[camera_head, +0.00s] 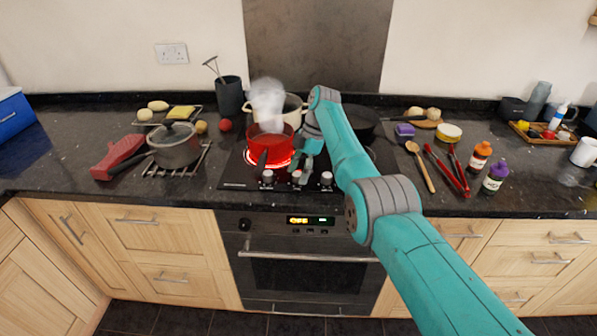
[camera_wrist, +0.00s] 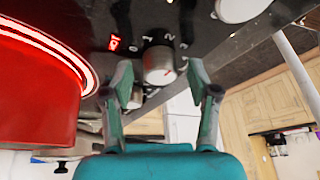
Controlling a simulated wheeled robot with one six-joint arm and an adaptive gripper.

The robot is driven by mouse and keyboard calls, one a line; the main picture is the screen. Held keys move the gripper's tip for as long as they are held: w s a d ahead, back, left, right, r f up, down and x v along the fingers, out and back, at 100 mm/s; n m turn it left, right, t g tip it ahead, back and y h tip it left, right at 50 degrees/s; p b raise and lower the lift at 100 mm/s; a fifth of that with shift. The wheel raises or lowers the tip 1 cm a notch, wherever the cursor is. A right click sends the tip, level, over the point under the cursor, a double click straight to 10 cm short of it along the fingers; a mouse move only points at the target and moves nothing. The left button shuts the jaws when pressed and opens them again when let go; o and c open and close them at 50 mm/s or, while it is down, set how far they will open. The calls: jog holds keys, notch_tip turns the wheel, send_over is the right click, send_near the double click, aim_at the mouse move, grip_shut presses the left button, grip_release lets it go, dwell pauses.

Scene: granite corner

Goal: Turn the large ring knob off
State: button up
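A red pot (camera_head: 272,145) stands on a glowing red ring (camera_head: 268,161) of the black hob, with steam above it. Several silver knobs, including one at the left (camera_head: 267,176) and one at the right (camera_head: 327,178), line the hob's front. My gripper (camera_wrist: 160,84) is open, its fingers on either side of a silver knob (camera_wrist: 158,65) with a red mark; contact is not clear. Numbers and a red light (camera_wrist: 114,43) show beside that knob. The red pot (camera_wrist: 35,90) and glowing ring edge fill the left of the wrist view. I cannot read which ring the knob serves.
A cream pot (camera_head: 292,108) and a dark pan (camera_head: 358,120) stand at the back of the hob. The oven front (camera_head: 300,262) is below.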

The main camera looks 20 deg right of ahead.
jog(key=v, duration=0.7)
jog(key=shift+r, duration=0.2)
jog(key=shift+d, duration=0.1)
dwell(0.4)
